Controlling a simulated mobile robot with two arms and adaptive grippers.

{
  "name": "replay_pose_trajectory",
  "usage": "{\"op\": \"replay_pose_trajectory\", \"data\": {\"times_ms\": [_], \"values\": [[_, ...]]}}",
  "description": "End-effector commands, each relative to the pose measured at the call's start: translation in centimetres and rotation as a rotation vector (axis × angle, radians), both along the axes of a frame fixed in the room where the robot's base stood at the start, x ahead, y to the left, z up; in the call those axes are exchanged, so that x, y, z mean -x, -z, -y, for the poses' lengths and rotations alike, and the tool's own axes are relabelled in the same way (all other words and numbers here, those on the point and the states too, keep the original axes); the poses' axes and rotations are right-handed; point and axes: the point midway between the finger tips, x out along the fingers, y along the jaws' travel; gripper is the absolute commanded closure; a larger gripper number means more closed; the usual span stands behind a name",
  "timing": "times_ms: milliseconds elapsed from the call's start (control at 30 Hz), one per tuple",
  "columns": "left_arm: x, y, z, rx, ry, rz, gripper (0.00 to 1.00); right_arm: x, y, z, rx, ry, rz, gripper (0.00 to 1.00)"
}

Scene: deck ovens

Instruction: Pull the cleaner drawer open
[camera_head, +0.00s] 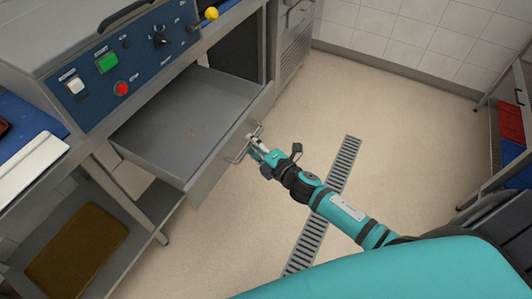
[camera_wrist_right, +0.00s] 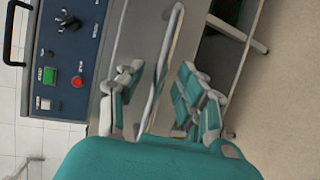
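The grey drawer (camera_head: 190,110) under the control panel stands pulled out and looks empty inside. Its bar handle (camera_head: 239,151) is on the front face. My right gripper (camera_head: 258,147) is at this handle, near its right end. In the right wrist view, the handle (camera_wrist_right: 165,62) runs between the two spread fingers of my right gripper (camera_wrist_right: 160,95), with a visible gap on each side. The drawer front (camera_wrist_right: 138,42) lies behind it. My left gripper is not in view.
The control panel (camera_head: 130,62) with buttons and a knob is above the drawer. A brown board (camera_head: 78,252) lies on a lower shelf. Tan floor with a drain grate (camera_head: 345,165) is open to the right. A rack (camera_head: 505,130) stands at the far right.

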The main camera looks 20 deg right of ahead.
Motion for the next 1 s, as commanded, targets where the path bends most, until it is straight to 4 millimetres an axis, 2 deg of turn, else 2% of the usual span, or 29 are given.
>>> {"op": "replay_pose_trajectory", "data": {"times_ms": [300, 500, 667, 1000], "values": [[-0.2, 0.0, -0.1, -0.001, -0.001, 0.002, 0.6, 6.5, -1.2, 1.7, 0.002, 0.0, -0.003, 0.64], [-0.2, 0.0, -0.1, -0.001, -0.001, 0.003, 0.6, 9.2, -1.8, 2.5, 0.0, 0.0, -0.001, 0.64], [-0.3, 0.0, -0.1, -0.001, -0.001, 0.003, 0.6, 9.9, -2.0, 2.7, 0.002, 0.0, 0.001, 0.64], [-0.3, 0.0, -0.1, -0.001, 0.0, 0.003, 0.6, 9.9, -2.0, 2.7, 0.002, 0.0, 0.001, 0.64]]}}
